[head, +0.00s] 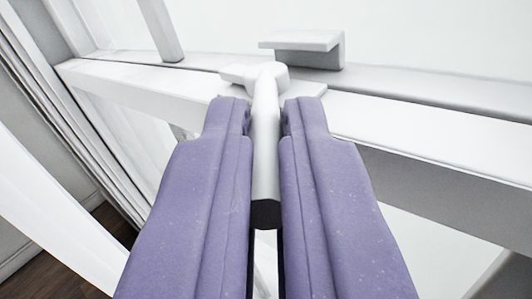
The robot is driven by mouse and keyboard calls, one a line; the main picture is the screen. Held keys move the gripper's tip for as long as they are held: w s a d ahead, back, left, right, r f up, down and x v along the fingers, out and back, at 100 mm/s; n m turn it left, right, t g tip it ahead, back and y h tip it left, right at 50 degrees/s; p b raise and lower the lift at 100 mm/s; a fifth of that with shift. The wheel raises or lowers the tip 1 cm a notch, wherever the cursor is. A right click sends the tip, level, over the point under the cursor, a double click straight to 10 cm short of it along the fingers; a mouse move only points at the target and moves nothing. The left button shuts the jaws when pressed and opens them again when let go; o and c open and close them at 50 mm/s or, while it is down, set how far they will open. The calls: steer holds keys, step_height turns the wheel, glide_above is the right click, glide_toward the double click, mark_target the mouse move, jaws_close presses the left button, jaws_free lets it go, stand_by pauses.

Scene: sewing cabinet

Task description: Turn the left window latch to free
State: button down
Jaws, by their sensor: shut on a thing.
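The window latch has a pale lever (265,150) that extends from a pivot on the white window rail toward the camera and ends in a dark tip. My gripper (265,120) has two purple fingers, one on each side of the lever, and is shut on it. The latch's base plate (310,90) lies on the rail, partly hidden behind my right finger. A white hooked catch (302,45) stands on the rail just behind the pivot. I cannot tell whether the latch is engaged with this catch.
The white window rail (430,150) runs across the view, with upright frame bars (160,28) at the upper left. Pale folds like a curtain (60,190) hang at the left. A dark wooden floor (45,280) shows at the lower left.

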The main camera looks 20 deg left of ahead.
steer(key=c, duration=1.2)
jaws_free()
steer(key=shift+s, duration=0.1)
steer(key=s, duration=0.7)
steer(key=shift+s+d, duration=0.25)
steer(key=shift+d, duration=0.15)
